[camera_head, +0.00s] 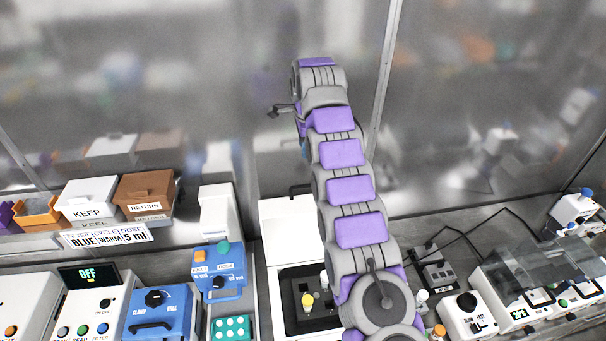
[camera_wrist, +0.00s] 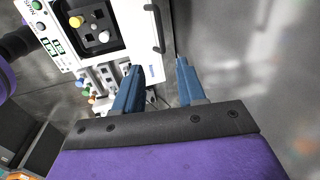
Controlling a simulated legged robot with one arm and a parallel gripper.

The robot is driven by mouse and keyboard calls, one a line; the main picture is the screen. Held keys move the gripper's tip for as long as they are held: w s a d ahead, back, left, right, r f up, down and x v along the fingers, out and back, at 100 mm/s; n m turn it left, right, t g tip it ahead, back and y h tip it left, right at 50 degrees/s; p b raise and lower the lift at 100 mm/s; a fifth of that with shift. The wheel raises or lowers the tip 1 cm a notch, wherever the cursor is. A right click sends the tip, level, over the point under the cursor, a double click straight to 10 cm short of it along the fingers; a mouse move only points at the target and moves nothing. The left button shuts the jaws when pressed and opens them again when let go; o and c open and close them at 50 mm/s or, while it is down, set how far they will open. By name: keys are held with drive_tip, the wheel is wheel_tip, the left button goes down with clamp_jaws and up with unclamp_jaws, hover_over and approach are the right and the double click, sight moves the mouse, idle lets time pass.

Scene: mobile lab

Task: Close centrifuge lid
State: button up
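The centrifuge is a white box with a dark rotor well (camera_head: 307,298) that holds a yellow-capped and a white-capped tube. Its white lid (camera_head: 288,228) stands open behind the well, partly hidden by my arm. The wrist view shows the well (camera_wrist: 96,22) at the upper left, and the lid (camera_wrist: 138,22) with a black bar handle (camera_wrist: 155,28) right of it. My gripper (camera_wrist: 160,78) has its two blue fingers apart with nothing between them. The handle lies beyond the fingertips, apart from them. In the head view my gripper (camera_head: 275,110) is raised above the lid, small and partly hidden.
Left are a KEEP bin (camera_head: 88,198), a RETURN bin (camera_head: 146,191) and a blue clamp device (camera_head: 158,312). A blue-and-white device (camera_head: 219,270) stands close left of the centrifuge. Right are a black device with cables (camera_head: 436,270) and a clear-covered machine (camera_head: 540,275). A metal wall rises behind.

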drive_tip(key=w+f, duration=0.1)
drive_tip(key=f, duration=0.4)
drive_tip(key=f+b, duration=0.1)
drive_tip(key=f, duration=0.5)
drive_tip(key=w+f+b, duration=0.1)
drive_tip(key=f, duration=0.5)
drive_tip(key=shift+w+a+f, duration=0.2)
drive_tip(key=shift+w+a, duration=0.15)
drive_tip(key=shift+a, duration=0.05)
drive_tip(key=shift+c, duration=0.2)
clamp_jaws()
